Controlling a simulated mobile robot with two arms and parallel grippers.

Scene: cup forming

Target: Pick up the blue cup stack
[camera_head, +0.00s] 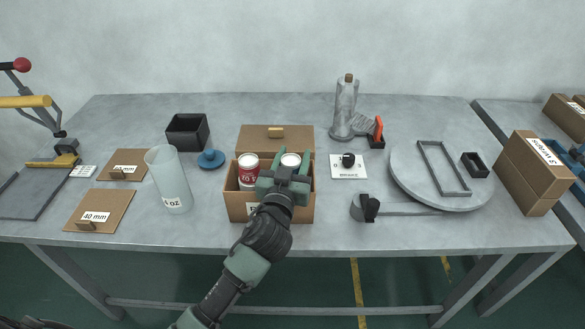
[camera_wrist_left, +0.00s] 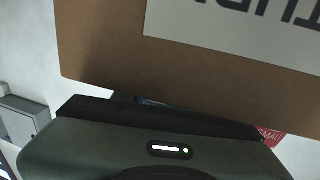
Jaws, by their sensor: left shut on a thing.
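An open cardboard box (camera_head: 239,205) stands at the middle of the table's front. Two cup stacks are in it: a red-labelled one (camera_head: 247,174) on the left and a white-topped one (camera_head: 291,160) on the right. My left gripper (camera_head: 288,178) is over the right part of the box, shut at the right stack, and hides most of that stack's side. No blue shows clearly on it in the head view. In the left wrist view the labelled cardboard wall (camera_wrist_left: 110,50) fills the top, with a thin dark bluish sliver beside the gripper. My right gripper is not in view.
A tall clear cylinder (camera_head: 168,180) stands left of the box, with a blue knobbed disc (camera_head: 210,159) behind it. A grey round plate (camera_head: 420,195) and black-topped strap lie to the right. A bottle-like grey stand (camera_head: 344,105) is at the back.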

